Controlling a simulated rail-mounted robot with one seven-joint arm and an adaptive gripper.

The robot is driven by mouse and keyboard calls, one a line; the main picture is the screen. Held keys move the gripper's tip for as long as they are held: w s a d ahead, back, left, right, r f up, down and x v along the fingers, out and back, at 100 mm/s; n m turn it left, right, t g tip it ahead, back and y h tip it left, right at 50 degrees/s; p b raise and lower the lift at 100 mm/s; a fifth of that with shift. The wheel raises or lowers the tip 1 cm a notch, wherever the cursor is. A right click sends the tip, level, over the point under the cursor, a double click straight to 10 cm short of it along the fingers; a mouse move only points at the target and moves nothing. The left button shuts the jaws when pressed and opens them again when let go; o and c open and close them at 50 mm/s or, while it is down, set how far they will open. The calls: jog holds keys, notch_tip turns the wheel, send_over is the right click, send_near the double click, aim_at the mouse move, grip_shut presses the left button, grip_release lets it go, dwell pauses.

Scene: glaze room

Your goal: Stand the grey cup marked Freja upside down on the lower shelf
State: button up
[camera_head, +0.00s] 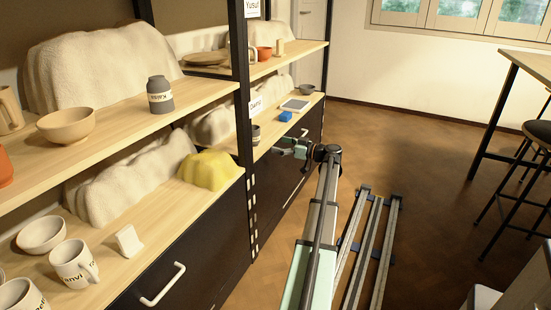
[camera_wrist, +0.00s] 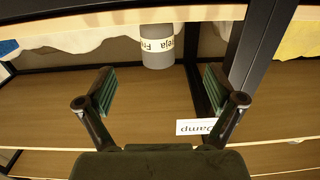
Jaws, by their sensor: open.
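The grey cup marked Freja (camera_wrist: 157,58) stands on the lower shelf (camera_wrist: 60,36), in the bay right of the dark post. In the head view the cup (camera_head: 256,131) is small and partly hidden by the post. My gripper (camera_wrist: 158,84) is open and empty; the cup shows beyond the gap between its fingers, apart from them. In the head view my gripper (camera_head: 282,147) is in front of the lower shelf's edge.
The dark post (camera_head: 241,80) is close beside the cup, with the Damp sign (camera_head: 256,104) near it. A blue block (camera_head: 285,117), a tablet-like slab (camera_head: 295,105) and a grey bowl (camera_head: 306,89) sit further along. Another grey cup (camera_head: 159,95) stands on the upper left shelf.

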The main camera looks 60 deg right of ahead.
aim_at(259, 138)
jog(key=w, duration=1)
jog(key=shift+w+a+r+p, duration=0.1)
jog(key=shift+a+r+p, duration=0.15)
jog(key=shift+a+p, duration=0.15)
jog(key=shift+w, duration=1)
jog(key=c, duration=1.3)
jog(key=shift+o, duration=0.2)
jog(key=shift+r, duration=0.1)
